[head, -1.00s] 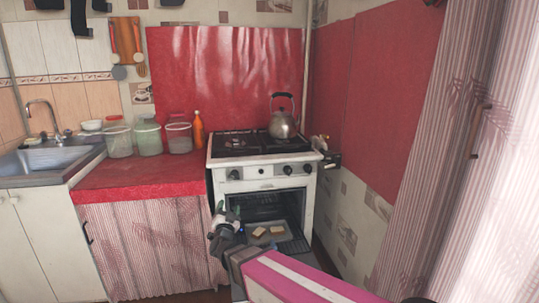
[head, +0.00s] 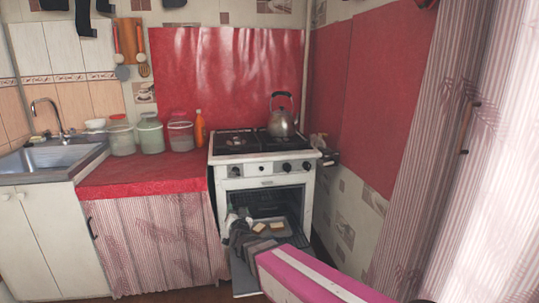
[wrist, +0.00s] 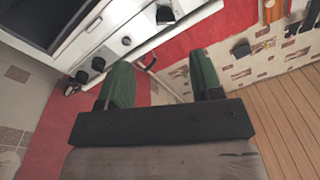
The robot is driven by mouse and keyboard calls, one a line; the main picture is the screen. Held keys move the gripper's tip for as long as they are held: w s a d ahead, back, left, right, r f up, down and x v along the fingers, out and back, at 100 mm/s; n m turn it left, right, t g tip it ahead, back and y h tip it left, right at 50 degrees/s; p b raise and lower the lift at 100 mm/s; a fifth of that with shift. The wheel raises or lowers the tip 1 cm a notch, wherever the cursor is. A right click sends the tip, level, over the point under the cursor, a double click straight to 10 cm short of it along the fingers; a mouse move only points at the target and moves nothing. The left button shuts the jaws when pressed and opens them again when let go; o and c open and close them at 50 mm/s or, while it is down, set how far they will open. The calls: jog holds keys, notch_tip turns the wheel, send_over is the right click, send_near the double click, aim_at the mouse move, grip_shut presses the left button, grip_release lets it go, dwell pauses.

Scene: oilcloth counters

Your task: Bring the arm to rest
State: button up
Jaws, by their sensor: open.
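My arm reaches in from the lower right of the head view, with a pink and white link crossing before the oven's lower part.
The white stove (head: 262,170) has its oven open, with the door (head: 245,277) lowered. Inside, a tray (head: 288,231) holds two pale slices (head: 260,227). A kettle (head: 283,122) stands on the hob. A red counter (head: 140,175) is left; a curtain (head: 440,150) is right.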

jog(key=s+d+f+n+g, duration=0.3)
jog(key=d+f+g, duration=0.75)
jog(key=d, duration=0.65)
jog(key=s+d+f+g+h, duration=0.4)
jog(key=s+d+g, duration=0.4)
jog(key=s+d, duration=0.3)
jog(key=d, duration=0.4)
jog(key=shift+s+d+m, duration=0.2)
jog(key=shift+s+m, duration=0.1)
jog(key=shift+m, duration=0.1)
